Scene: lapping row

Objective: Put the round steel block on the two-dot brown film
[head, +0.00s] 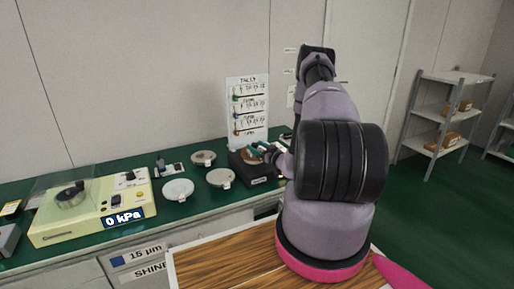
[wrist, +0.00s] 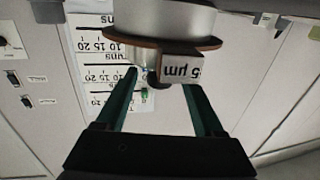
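My gripper (head: 268,150) reaches over a black unit (head: 262,172) on the green bench in the head view. In the wrist view its two green fingers (wrist: 160,78) stand apart. Beyond the fingertips is a wide silver cylinder (wrist: 170,18) with a brown disc (wrist: 120,39) against its face and a white tag (wrist: 183,68) ending in "5 µm". A small steel piece (wrist: 141,52), perhaps the round steel block, shows between the fingertips, partly hidden by the tag. I cannot tell whether the fingers touch it. No two-dot mark is readable.
Round discs stand on the bench: a white one (head: 178,190), a tan one (head: 220,178) and a grey one (head: 203,158). A cream machine (head: 95,210) reading 0 kPa is at the left. A tally board (head: 247,108) stands behind the black unit. Shelves (head: 445,110) are at the right.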

